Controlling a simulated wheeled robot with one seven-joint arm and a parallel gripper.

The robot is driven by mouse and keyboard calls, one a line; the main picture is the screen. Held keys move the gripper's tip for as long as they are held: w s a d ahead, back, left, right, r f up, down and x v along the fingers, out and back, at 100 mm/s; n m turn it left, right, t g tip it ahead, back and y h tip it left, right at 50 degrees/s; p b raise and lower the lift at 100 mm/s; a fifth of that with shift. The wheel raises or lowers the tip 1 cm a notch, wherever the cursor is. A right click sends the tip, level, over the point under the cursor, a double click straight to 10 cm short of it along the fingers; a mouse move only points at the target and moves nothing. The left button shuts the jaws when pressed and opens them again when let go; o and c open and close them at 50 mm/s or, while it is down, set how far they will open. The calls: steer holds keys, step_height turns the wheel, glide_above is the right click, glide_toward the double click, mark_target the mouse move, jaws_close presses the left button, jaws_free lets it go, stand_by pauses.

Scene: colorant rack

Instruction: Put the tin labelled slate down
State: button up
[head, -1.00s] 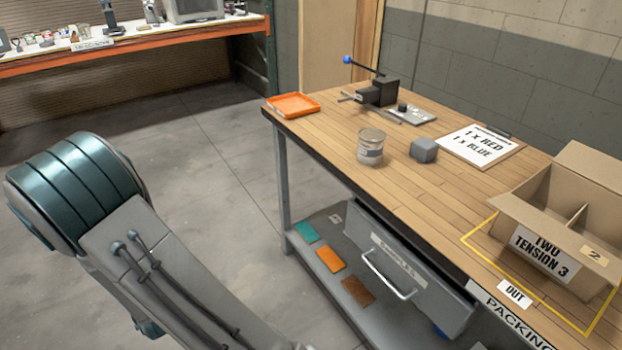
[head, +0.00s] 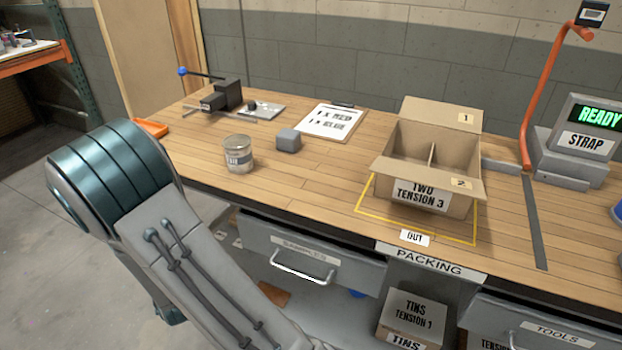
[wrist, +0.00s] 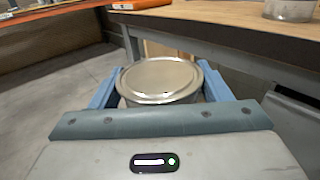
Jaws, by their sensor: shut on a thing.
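In the wrist view my gripper (wrist: 160,85) is shut on a tin (wrist: 158,78), with its blue fingers on either side. The tin's round metal lid faces the camera. Its label is out of sight, so I cannot read a name on it. The held tin is apart from the wooden bench (wrist: 230,18), in front of its edge. In the head view my gripper and the held tin are not visible; only my arm shows.
An orange tray (head: 150,128) lies at the bench's left end. A clamp device (head: 225,97), a grey block (head: 288,140) and a clipboard (head: 332,122) are on top. An open divided carton (head: 425,155) stands inside a yellow outline. The front left of the bench top has bare room.

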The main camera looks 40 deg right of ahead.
steer(key=s+d+r+m+g+h+p, duration=0.55)
steer(key=s+d+r, duration=0.35)
steer(key=d+r, duration=0.4)
steer(key=s+d+r+m+g+h+p, duration=0.55)
steer(key=s+d+r, duration=0.25)
steer(key=d+r, duration=0.55)
step_height(320, 180, down, 5)
steer(key=s+d+g+b, duration=0.2)
steer(key=s+b, duration=0.1)
steer(key=b, duration=0.1)
steer(key=shift+m+h, duration=0.3)
steer(key=shift+h, duration=0.1)
steer(key=shift+w+d+f+p, duration=0.25)
steer(key=shift+w+f+p, duration=0.25)
steer(key=shift+w+f, duration=1.45)
steer(key=shift+w+d+f+p, duration=0.3)
steer(key=shift+w+f+p, duration=0.15)
steer(key=shift+w+f, duration=1.5)
steer(key=shift+w+d+f+p, duration=0.25)
steer(key=shift+w+f+p, duration=0.25)
steer(key=shift+w+f, duration=1.45)
steer(key=shift+w+r, duration=0.1)
